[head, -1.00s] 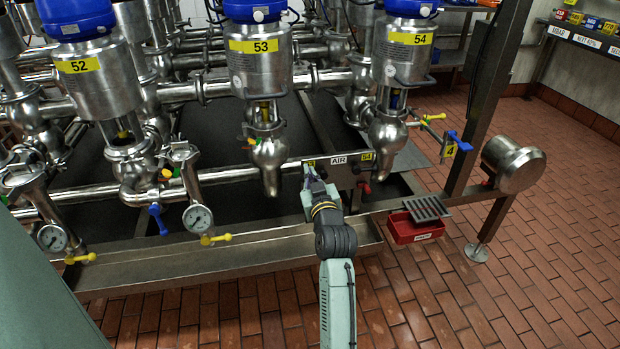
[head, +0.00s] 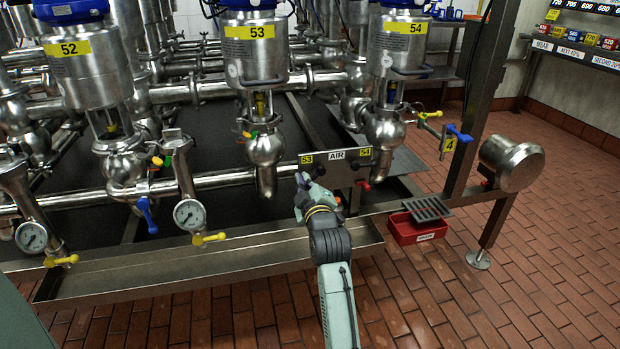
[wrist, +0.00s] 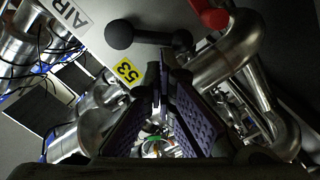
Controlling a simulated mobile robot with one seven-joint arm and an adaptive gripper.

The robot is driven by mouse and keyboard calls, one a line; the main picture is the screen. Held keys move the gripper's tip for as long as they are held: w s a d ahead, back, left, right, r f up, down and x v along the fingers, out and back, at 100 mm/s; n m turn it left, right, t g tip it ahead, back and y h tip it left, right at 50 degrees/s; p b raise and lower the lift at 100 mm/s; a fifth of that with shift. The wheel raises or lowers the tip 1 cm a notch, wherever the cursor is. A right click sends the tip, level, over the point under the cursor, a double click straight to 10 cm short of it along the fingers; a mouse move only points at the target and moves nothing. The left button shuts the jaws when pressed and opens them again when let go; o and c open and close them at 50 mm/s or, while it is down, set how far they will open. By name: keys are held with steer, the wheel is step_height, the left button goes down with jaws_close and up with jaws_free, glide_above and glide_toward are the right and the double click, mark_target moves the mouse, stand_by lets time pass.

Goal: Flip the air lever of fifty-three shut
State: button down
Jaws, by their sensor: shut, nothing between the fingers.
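The grey AIR panel (head: 338,172) hangs at the front of the rack. It carries a yellow 53 label (head: 306,159) at its left end and a 54 label at its right. In the wrist view the 53 label (wrist: 127,72) is close, with a black bar with rounded ends (wrist: 150,36) beside it. A red rounded part (wrist: 209,14) shows at the top edge; I cannot tell whether it joins the bar. My gripper (head: 302,180) is shut and empty, just below the 53 label. Its purple-padded fingers (wrist: 163,68) show in the wrist view. Contact is unclear.
A red handle (head: 364,186) sits under the 54 end. Valve 53 (head: 265,140) stands behind and left of my gripper. Steel pipes (wrist: 245,45) run close to the fingers. A steel trough (head: 210,268) lies along the front, and a red bin (head: 415,230) stands right.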

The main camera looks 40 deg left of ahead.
steer(key=f+n+b, duration=0.1)
steer(key=n+b, duration=0.1)
steer(key=f+n+b, duration=0.1)
steer(key=n+b, duration=0.1)
steer(key=w+d+f+n+b, duration=0.1)
steer(key=n+b, duration=0.1)
steer(key=shift+n, duration=0.4)
steer(key=shift+w+f+b, duration=0.1)
steer(key=shift+b, duration=0.25)
stand_by(0.3)
